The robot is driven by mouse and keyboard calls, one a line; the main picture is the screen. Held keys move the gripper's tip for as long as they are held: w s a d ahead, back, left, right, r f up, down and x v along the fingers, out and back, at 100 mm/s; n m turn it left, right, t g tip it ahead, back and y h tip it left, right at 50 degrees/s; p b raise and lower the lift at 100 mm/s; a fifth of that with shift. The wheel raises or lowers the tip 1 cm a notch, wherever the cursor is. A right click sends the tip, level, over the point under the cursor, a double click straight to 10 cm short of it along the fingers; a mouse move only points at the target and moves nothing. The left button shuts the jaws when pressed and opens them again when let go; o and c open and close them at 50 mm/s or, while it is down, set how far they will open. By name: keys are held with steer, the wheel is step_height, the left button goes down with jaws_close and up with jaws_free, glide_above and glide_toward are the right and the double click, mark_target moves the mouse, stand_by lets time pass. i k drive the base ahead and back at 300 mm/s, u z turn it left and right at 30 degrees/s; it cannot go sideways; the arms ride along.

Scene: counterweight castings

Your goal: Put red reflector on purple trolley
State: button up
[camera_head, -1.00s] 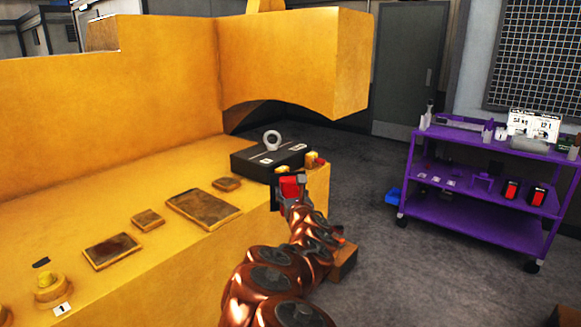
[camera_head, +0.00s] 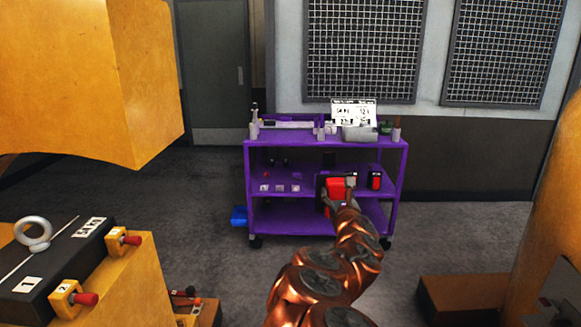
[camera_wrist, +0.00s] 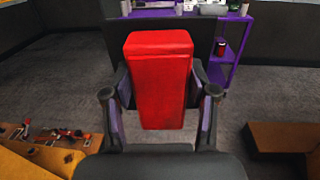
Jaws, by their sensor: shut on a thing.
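My gripper (camera_wrist: 159,98) is shut on the red reflector (camera_wrist: 160,75), a red block with a dark plate behind it. In the head view the held red reflector (camera_head: 336,190) appears in front of the purple trolley (camera_head: 325,143), with floor between them. The trolley has several shelves and stands ahead near the wall. It shows at the top of the wrist view, partly hidden by the reflector. Another red reflector (camera_head: 376,180) in a dark holder sits on its middle shelf at the right.
The trolley's top holds a white sign (camera_head: 352,113), a grey roll (camera_head: 360,134) and tools. A yellow casting with a black block (camera_head: 55,262) is at left. A brown block (camera_head: 462,298) lies at lower right. A blue bin (camera_head: 239,215) is beside the trolley. Grey floor is open between.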

mark_target(289, 132)
steer(key=z, duration=0.1)
steer(key=i, duration=3)
steer(key=u, duration=0.8)
steer(key=i, duration=0.95)
steer(key=u, duration=0.35)
